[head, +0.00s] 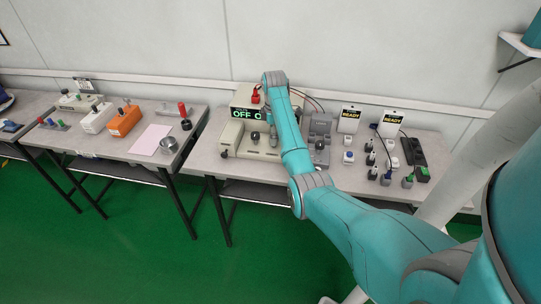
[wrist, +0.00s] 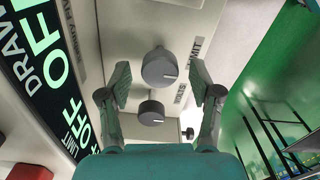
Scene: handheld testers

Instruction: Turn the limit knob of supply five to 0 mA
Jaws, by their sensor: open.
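Supply five is a cream box with a dark display of green letters (head: 247,113) in the head view, partly hidden by my arm. In the wrist view its panel carries a "FIVE" label and a display (wrist: 50,70) reading "DRAW OFF" and "LIMIT", with another "OFF". The grey limit knob (wrist: 158,68) sits beside the "LIMIT" label, with a white mark at its lower right. A second grey knob (wrist: 151,113) sits beside "VOLTS". My gripper (wrist: 160,74) is open, with one finger on each side of the limit knob; contact cannot be told.
The left table holds an orange box (head: 125,121) and a metal cup (head: 169,145). Green floor lies in front.

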